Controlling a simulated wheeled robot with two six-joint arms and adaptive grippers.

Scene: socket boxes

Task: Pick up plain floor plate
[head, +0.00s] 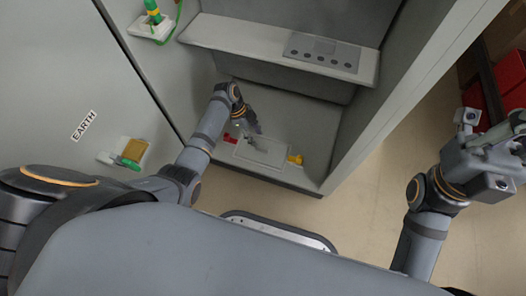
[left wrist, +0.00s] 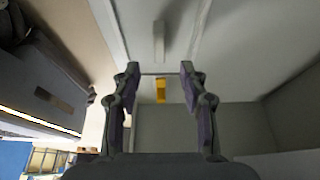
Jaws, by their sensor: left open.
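The plain floor plate (head: 263,153) is a pale grey rectangle on the cabinet floor in the head view, with a dark shadow or marking across its middle. My left gripper (head: 256,130) is above the plate, near its far edge; whether it touches cannot be told. In the left wrist view, its two fingers (left wrist: 160,72) are apart, and a yellow piece (left wrist: 160,90) shows beyond the gap. I see nothing clearly held. My right gripper (head: 488,140) is at the right, outside the cabinet and far from the plate; its jaws are not clear.
A red piece (head: 229,138) lies left of the plate, and a yellow piece (head: 296,159) lies right of it. A ledge with a button panel (head: 322,52) is above. Cabinet walls close in the floor space. Socket boxes (head: 125,153) are on the left panel. Red bins (head: 473,103) are far right.

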